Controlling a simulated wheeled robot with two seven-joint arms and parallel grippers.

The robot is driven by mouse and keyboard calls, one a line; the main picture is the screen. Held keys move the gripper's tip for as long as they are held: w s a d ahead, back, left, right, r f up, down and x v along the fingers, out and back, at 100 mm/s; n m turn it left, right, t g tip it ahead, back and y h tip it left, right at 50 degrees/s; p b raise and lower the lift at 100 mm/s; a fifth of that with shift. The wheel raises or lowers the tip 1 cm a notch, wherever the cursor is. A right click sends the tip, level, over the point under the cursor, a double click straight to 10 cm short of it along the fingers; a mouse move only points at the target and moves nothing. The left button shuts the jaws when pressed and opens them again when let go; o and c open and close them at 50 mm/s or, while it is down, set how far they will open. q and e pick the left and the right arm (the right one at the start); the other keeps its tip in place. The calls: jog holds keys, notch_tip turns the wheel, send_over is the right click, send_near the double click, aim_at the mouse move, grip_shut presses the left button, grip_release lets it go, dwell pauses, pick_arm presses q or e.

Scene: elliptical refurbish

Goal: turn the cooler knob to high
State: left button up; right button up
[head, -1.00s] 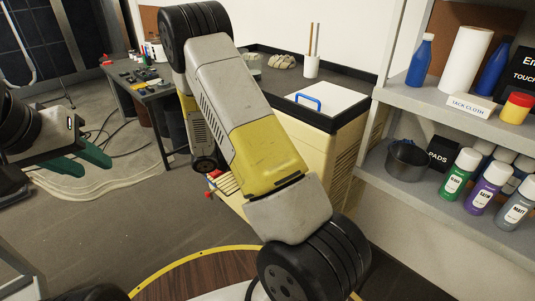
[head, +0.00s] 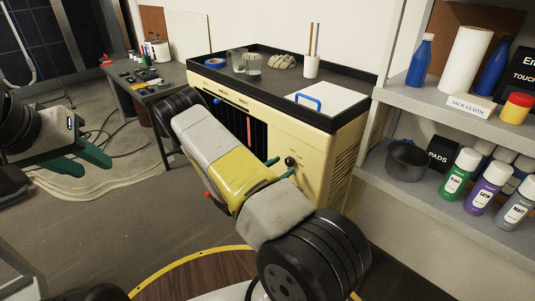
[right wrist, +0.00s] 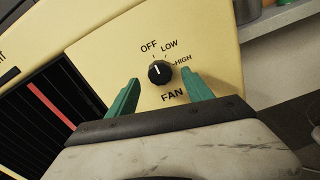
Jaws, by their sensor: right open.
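The cooler (head: 318,155) is a cream cabinet with a dark top tray and a black grille. Its small black fan knob (head: 291,161) is on the front, right of the grille. In the right wrist view the knob (right wrist: 160,73) has OFF, LOW and HIGH printed around it and FAN below. Its white mark appears to point up towards OFF. My right gripper (right wrist: 161,80) is open, its green fingers on either side of the knob; contact is not visible. The right gripper (head: 281,168) also shows in the head view. My left gripper (head: 94,166) is open and empty, away at the left.
Glasses, tape, a white cup with sticks and a white board (head: 328,100) lie on the cooler's top. A grey shelf (head: 400,180) with bottles and a pot stands close at right. A dark workbench (head: 150,90) stands behind left. Cables lie on the floor.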

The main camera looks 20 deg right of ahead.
jog(key=shift+x, duration=0.75)
grip_shut()
